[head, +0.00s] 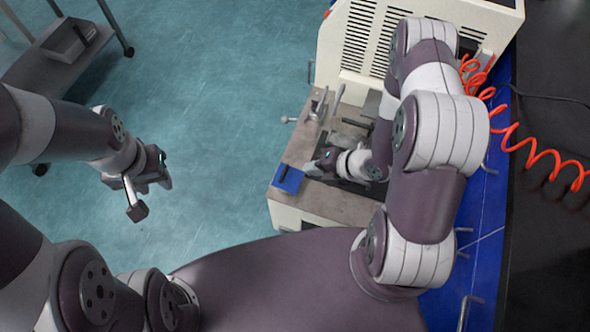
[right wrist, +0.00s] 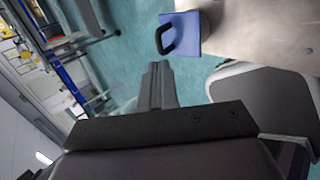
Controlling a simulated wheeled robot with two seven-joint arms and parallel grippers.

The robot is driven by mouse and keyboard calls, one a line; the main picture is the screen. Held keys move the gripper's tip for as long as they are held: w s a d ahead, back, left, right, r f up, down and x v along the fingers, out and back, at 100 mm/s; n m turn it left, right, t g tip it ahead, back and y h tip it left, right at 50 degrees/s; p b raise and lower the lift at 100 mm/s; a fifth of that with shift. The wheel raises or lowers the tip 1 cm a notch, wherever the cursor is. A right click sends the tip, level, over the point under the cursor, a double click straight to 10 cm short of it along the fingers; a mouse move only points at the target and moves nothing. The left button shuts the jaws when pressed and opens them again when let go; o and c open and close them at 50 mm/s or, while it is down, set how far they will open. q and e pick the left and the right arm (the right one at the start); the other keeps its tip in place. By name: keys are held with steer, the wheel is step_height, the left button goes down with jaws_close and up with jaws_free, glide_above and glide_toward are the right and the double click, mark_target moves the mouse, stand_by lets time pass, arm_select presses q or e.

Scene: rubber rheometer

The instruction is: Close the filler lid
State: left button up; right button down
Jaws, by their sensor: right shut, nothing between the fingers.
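A blue plate with a black handle (head: 287,178), which may be the filler lid, is at the front left corner of the machine's grey top. It also shows in the right wrist view, upper middle (right wrist: 190,30). My right gripper (head: 314,167) is above the machine top, just right of the blue plate. Its fingers are together and empty, and in the right wrist view their tips (right wrist: 158,68) appear below the black handle, apart from it. Whether the plate is hinged or fully seated cannot be told. My left gripper (head: 151,193) is open and empty over the floor.
The beige machine (head: 385,45) has a vented housing behind its grey top (head: 335,207). Metal levers (head: 318,108) stand on the top's left side. A grey cart (head: 70,45) stands far left.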

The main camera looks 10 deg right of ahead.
mark_target(285, 170)
steer(key=b+x, duration=0.1)
steer(key=x, duration=0.6)
steer(key=shift+a+f, duration=0.15)
steer(key=shift+f, duration=0.05)
steer(key=shift+w+a+r+g+h+p, duration=0.15)
steer(key=shift+w+a+g+h+p, duration=0.1)
steer(key=shift+g+h+p, duration=0.1)
steer(key=shift+w+a+f+h, duration=0.15)
steer(key=shift+a+f+h, duration=0.1)
steer(key=shift+a, duration=0.1)
steer(key=shift+w+a+f, duration=0.1)
steer(key=shift+a+f, duration=0.1)
steer(key=shift+f, duration=0.05)
